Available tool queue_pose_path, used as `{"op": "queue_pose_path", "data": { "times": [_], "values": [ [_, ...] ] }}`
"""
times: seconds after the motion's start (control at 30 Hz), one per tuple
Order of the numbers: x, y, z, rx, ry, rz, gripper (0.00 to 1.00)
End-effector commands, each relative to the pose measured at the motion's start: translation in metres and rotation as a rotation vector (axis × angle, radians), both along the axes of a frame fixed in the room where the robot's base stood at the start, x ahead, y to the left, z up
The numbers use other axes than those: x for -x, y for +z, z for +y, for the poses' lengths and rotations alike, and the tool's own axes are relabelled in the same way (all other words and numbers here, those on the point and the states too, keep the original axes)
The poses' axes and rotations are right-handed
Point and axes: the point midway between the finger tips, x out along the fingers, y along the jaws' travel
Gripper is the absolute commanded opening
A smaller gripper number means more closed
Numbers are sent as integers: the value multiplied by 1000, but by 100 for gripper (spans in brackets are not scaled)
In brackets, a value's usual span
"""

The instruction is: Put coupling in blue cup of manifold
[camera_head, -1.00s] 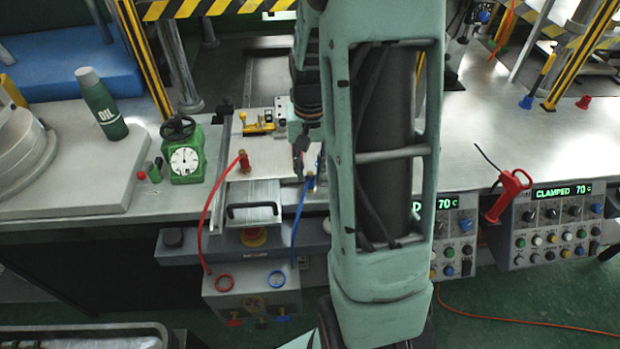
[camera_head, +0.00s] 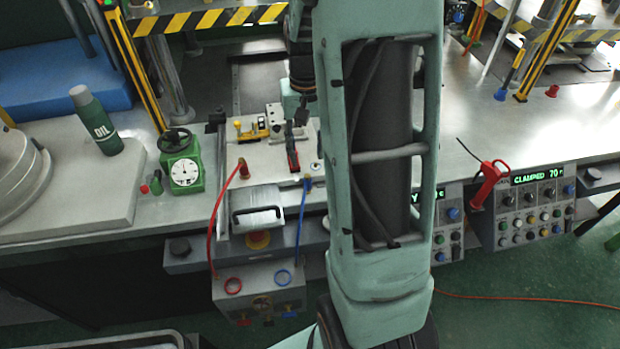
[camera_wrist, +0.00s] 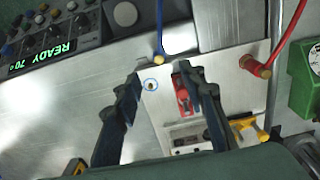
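The blue hose ends in a small brass coupling (camera_head: 307,183) at the near edge of the metal plate; it also shows in the wrist view (camera_wrist: 159,59). The manifold seems to be the grey box (camera_head: 249,301) below the bench front. The coupling is apart from the fingers. I see nothing held; in the head view my arm hides much of the gripper.
A red hose's brass coupling (camera_head: 244,171) stands left on the plate (camera_head: 268,163). A red clamp handle (camera_wrist: 184,98) is close by my right finger in the picture. A green gauge (camera_head: 183,170) and oil bottle (camera_head: 96,122) stand left.

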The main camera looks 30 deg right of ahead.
Motion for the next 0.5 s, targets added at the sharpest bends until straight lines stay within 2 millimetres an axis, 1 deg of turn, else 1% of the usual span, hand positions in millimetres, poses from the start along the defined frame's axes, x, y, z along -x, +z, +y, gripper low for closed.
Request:
{"op": "queue_pose_path", "data": {
  "times": [0.07, 0.13, 0.4, 0.5],
  "values": [
    [-2, 1, 0, 1, 8, 1, 38],
    [-2, -4, 1, 0, 12, 2, 38],
    [-1, -46, 0, 0, 12, 4, 38],
    [-2, -54, 0, 0, 11, 2, 38]
  ]
}}
